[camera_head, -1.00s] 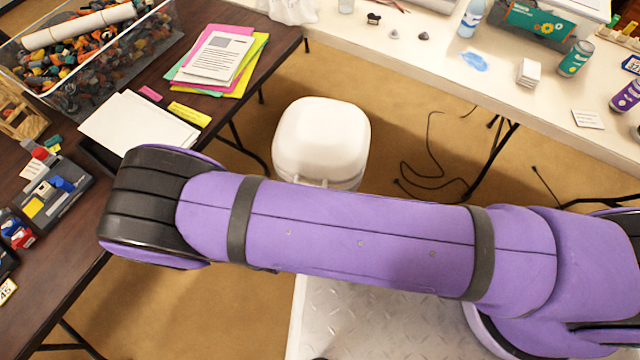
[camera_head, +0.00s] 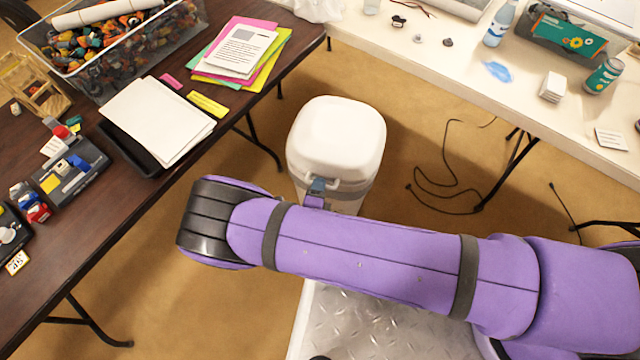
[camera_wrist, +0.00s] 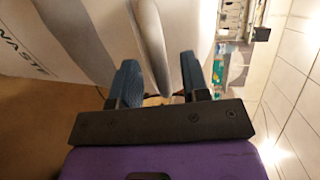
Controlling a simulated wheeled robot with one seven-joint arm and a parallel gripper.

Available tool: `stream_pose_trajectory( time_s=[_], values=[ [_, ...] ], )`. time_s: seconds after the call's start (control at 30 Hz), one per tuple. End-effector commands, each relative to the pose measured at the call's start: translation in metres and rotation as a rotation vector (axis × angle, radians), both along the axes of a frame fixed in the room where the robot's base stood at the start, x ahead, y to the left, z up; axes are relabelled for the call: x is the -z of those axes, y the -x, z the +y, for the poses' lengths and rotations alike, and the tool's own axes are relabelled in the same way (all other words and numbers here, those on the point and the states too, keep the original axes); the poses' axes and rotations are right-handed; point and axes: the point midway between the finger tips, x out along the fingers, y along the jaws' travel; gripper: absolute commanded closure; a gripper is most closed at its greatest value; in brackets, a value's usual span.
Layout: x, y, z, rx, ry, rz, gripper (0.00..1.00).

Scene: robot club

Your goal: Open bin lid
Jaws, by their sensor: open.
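The white waste bin (camera_head: 335,135) stands on the floor between the two tables, its rounded lid (camera_head: 338,122) shut. A handle (camera_head: 348,184) sticks out at the lid's near edge. My gripper (camera_head: 316,188) is at this near edge, partly hidden by my purple arm. In the wrist view, the two blue fingers of my gripper (camera_wrist: 160,80) are apart, one on each side of a pale bar of the handle (camera_wrist: 152,45). I see gaps beside the bar and cannot tell whether either finger touches it. The bin's side (camera_wrist: 70,40) shows lettering ending in "WASTE".
A dark table (camera_head: 150,190) with papers and a clear box of parts (camera_head: 120,50) is on the left. Black cables (camera_head: 450,180) lie on the floor right of the bin.

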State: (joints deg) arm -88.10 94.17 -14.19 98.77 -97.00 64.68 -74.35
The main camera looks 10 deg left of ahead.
Motion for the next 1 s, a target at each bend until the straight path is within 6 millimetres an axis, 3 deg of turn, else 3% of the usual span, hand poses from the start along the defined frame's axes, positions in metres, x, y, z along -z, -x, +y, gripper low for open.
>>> stream_pose_trajectory(
  time_s=[0.2, 0.5, 0.7, 1.0],
  values=[
    [0.004, -0.016, 0.000, 0.000, 0.000, 0.000, 0.58],
    [0.004, -0.018, 0.000, 0.000, 0.000, 0.000, 0.58],
    [0.004, -0.018, 0.000, 0.000, 0.000, 0.000, 1.00],
    [0.001, -0.018, 0.000, 0.000, -0.001, 0.007, 1.00]
  ],
)
